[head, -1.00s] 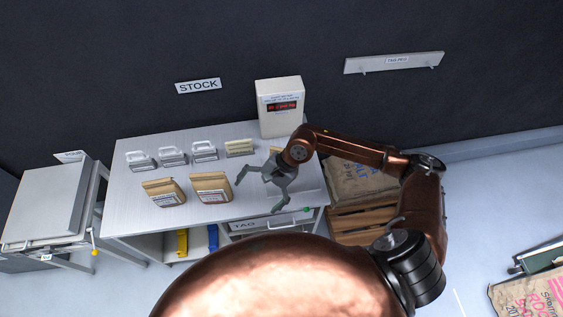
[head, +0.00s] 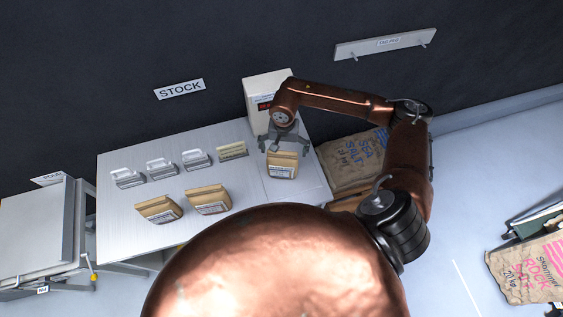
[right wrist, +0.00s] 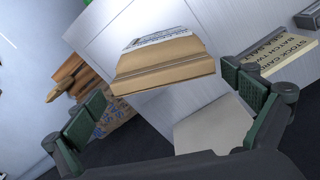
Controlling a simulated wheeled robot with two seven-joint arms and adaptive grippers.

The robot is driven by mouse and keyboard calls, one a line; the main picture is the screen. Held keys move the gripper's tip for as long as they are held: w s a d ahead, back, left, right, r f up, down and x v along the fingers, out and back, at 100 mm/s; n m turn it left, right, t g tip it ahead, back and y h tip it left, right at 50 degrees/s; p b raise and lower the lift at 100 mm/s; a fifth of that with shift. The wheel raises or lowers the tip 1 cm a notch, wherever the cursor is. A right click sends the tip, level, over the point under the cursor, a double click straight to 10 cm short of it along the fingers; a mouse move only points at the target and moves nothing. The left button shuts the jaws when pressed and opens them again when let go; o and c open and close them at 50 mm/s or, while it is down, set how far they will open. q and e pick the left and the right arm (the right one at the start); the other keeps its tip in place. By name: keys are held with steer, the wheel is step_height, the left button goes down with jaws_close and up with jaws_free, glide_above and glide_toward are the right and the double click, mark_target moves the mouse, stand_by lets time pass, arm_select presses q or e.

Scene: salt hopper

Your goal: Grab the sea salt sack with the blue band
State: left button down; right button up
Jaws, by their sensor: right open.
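A large brown sack printed SEA SALT (head: 352,165) in dark letters lies right of the table, partly behind my right arm. In the right wrist view its printed side (right wrist: 118,118) shows behind a finger. I cannot make out a clear blue band on it. My right gripper (head: 284,148) is open at a small tan paper bag with a white label (head: 283,170) on the table's right part. In the right wrist view this bag (right wrist: 165,65) lies ahead of and between the spread green-padded fingers (right wrist: 168,105), not gripped. My left gripper is not in view.
Two similar bags (head: 159,209) (head: 208,199) stand on the table (head: 125,225). Several holders line its back, and a white display box (head: 257,93) stands behind my gripper. A sack with pink print (head: 525,270) lies at far right. A scale-like stand (head: 35,225) is at left.

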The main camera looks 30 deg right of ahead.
mark_target(282, 159)
steer(key=shift+s+a+f+p, duration=0.15)
steer(key=shift+f+p, duration=0.1)
steer(key=shift+f, duration=0.2)
steer(key=shift+s+a+f+p, duration=0.15)
steer(key=shift+f+p, duration=0.1)
steer(key=shift+f, duration=0.15)
step_height(282, 159, down, 3)
steer(key=shift+w+a+r+p, duration=0.1)
steer(key=shift+a+r+p, duration=0.1)
steer(key=shift+p, duration=0.3)
steer(key=shift+d+f, duration=0.1)
steer(key=shift+f, duration=0.55)
steer(key=c, duration=1.8)
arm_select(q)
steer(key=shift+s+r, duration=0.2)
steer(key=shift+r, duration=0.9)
arm_select(e)
steer(key=shift+r, duration=0.15)
steer(key=shift+c, duration=0.7)
steer(key=shift+w, duration=0.1)
